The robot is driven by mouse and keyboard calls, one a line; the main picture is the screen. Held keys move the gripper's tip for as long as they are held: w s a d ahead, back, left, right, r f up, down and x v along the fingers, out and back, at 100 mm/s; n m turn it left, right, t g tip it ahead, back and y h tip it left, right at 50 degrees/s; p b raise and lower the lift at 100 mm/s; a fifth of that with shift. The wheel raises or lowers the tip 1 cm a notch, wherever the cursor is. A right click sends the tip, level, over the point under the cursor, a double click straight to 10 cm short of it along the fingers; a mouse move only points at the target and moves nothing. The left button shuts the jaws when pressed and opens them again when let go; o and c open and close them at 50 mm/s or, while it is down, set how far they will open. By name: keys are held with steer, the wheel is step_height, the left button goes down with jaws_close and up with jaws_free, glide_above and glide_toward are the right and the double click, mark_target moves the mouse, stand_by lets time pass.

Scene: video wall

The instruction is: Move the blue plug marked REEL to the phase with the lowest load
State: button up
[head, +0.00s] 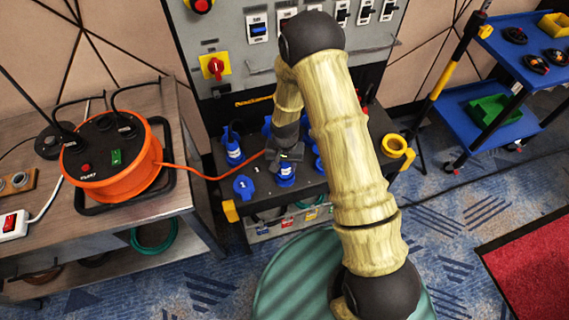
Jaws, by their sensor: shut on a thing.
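My gripper (289,155) is shut on a blue plug (286,173) over the front row of the dark distribution box (262,199). The orange cable from the reel runs up to this plug. The plug has a pale label, too small to read. I cannot tell whether its lower end is in a socket. Another blue plug (233,150) with a pale label stands to the left and behind. A blue socket lid (243,186) shows at the front left. More blue fittings behind are partly hidden by my arm. No load readings are legible.
An orange cable reel (112,158) stands on the wooden bench (168,108) at left. The grey panel (222,32) with breakers and a red-yellow rotary switch (215,66) rises behind the box. A yellow ring-shaped fitting (397,147) is at the right. A blue trolley (475,117) stands far right.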

steer(key=shift+f+b, duration=0.35)
steer(key=shift+f, duration=0.2)
steer(key=o, duration=1.2)
steer(key=shift+c, duration=0.2)
steer(key=shift+o, duration=0.5)
steer(key=o, duration=0.3)
steer(key=shift+r, duration=0.1)
